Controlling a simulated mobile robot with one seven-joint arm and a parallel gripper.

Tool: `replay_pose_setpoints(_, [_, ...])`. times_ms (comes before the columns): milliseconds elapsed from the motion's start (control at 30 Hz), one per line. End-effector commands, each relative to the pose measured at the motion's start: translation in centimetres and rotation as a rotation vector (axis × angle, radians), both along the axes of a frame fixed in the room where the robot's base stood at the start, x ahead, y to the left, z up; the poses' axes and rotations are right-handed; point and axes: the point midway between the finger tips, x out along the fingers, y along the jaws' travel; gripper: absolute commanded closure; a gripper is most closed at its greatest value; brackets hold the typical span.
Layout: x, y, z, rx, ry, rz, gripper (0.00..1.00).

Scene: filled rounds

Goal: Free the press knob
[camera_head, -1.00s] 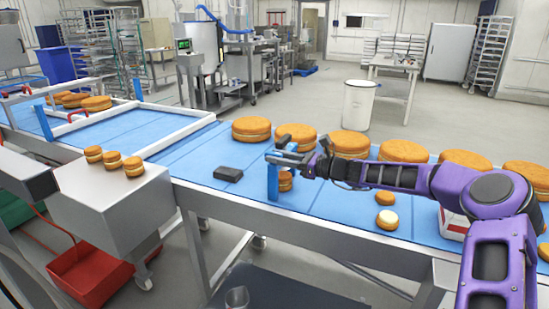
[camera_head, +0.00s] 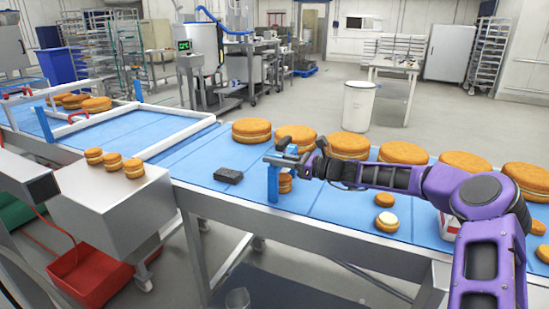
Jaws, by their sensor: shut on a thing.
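My gripper (camera_head: 275,182) points down over the front half of the blue belt, with a blue finger showing. It is shut on a small filled round (camera_head: 286,184), golden-brown, partly hidden behind that finger. The round is at or very near the belt; I cannot tell whether it touches. I cannot make out a press knob for certain. A dark block (camera_head: 228,175) lies on the belt just left of my gripper.
Several large filled rounds (camera_head: 350,145) line the belt's far side. Two small pieces (camera_head: 387,221) lie right of my gripper, near my arm. Three small rounds (camera_head: 112,160) sit on a steel box (camera_head: 115,205) at left. A white frame (camera_head: 180,138) crosses the belt.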

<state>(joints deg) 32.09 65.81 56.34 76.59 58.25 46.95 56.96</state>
Motion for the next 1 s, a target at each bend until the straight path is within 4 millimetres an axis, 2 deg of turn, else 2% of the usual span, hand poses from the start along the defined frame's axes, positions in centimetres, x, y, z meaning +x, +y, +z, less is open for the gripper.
replay_pose_setpoints(100, [0.23, 0.08, 0.71, 0.001, -0.004, 0.063, 1.00])
replay_pose_setpoints(400, [0.23, 0.02, 0.29, 0.001, -0.003, 0.209, 1.00])
replay_pose_setpoints(833, [0.09, -0.06, 0.12, -0.003, -0.001, 0.235, 1.00])
replay_pose_setpoints(867, [0.09, -0.06, 0.12, -0.003, -0.001, 0.235, 0.70])
replay_pose_setpoints(900, [0.09, -0.06, 0.12, -0.003, -0.001, 0.235, 0.62])
replay_pose_setpoints(1000, [0.08, -0.06, 0.10, -0.003, -0.001, 0.235, 0.62])
